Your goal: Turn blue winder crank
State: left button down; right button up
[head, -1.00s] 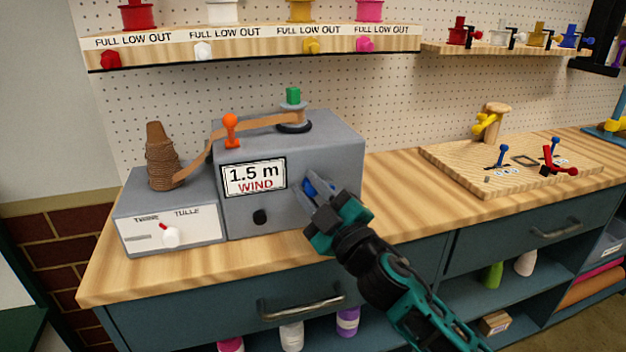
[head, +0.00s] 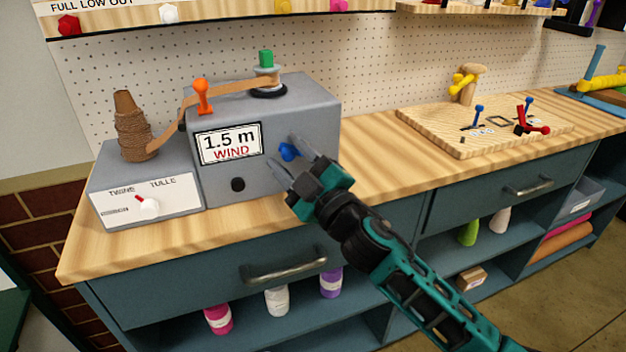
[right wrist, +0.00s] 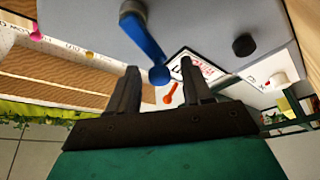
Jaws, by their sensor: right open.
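The grey winder box (head: 320,105) stands on the wooden bench with a sign reading "1.5 m WIND" (head: 229,144). Its blue crank (head: 289,151) is on the front face, right of the sign. My right gripper (head: 287,162) is open in front of the crank, with the blue knob between its fingers in the head view. In the right wrist view the blue crank (right wrist: 145,42) slants down to its round knob, which shows between the spread fingertips (right wrist: 160,75); I cannot tell if either finger touches it. My left gripper is not in view.
A twine spool (head: 132,127) stands on a grey selector box (head: 149,207) at left, with a brown ribbon running to the winder's top. An orange lever (head: 202,97) and black knob (head: 238,184) are nearby. A wooden board (head: 430,130) with small levers lies right.

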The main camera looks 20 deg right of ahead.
pick_arm(q)
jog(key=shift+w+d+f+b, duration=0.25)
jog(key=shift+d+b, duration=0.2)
jog(key=shift+b, duration=0.45)
pick_arm(e)
jog(key=v, duration=1.2)
jog(key=shift+f, duration=0.1)
pick_arm(q)
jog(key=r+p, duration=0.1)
jog(key=p, duration=0.1)
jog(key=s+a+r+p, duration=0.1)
jog(key=p, duration=0.1)
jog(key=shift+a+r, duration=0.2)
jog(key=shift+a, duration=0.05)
pick_arm(e)
jog(key=s+f+m+g+h, duration=0.2)
jog(key=s+f+m+g, duration=0.2)
jog(key=f, duration=0.8)
jog(key=s+f+m+g+h, duration=0.2)
jog(key=s+f+m+g, duration=0.3)
jog(key=f, duration=0.8)
jog(key=s+m, duration=0.2)
jog(key=s, duration=0.1)
jog(key=shift+f+h, duration=0.3)
jog(key=shift+h, duration=0.1)
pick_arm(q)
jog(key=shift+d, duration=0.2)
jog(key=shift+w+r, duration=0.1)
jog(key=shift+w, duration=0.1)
